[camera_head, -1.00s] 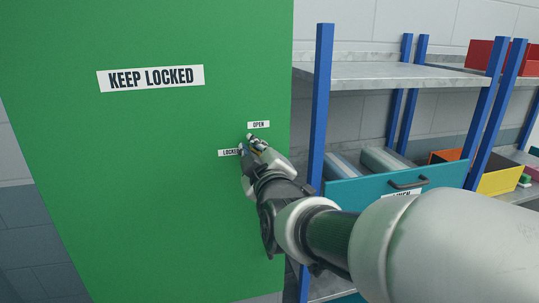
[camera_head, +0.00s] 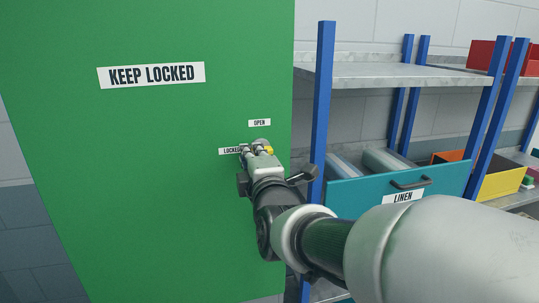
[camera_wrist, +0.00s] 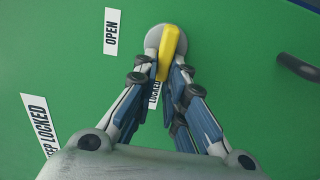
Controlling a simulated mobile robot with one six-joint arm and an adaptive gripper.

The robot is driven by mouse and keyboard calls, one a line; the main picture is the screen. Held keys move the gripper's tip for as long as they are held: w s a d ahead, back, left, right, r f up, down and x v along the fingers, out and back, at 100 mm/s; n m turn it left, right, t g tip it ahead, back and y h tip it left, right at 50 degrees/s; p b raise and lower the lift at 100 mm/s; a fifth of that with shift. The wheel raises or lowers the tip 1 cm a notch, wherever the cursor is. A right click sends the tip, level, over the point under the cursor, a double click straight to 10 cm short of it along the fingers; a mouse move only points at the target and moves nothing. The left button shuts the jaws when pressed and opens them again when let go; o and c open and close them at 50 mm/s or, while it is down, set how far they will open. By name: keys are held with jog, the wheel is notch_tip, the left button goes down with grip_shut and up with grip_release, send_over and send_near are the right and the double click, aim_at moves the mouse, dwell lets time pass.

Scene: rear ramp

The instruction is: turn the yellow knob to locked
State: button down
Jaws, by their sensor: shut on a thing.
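The yellow knob (camera_wrist: 171,42) sits on a round grey base on the green door (camera_head: 120,150). In the wrist view its bar points down, slightly left, toward the LOCKED label (camera_wrist: 154,96), which is partly hidden between my fingers. The OPEN label (camera_wrist: 111,31) is to the left of the knob there. My gripper (camera_wrist: 165,68) is shut on the lower part of the bar, one finger on each side. In the head view the OPEN label (camera_head: 259,123) is above my gripper (camera_head: 257,149) and the LOCKED label (camera_head: 230,151) is to its left. Only a bit of yellow (camera_head: 268,150) shows there.
A KEEP LOCKED sign (camera_head: 151,75) is on the door. To the right stands a shelf with blue posts (camera_head: 320,110) and a teal LINEN drawer (camera_head: 350,194) with a dark handle. My arm passes in front of the drawer.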

dwell(0.3)
jog(key=c, duration=1.6)
grip_release()
jog(key=shift+c, duration=0.2)
jog(key=v, duration=1.2)
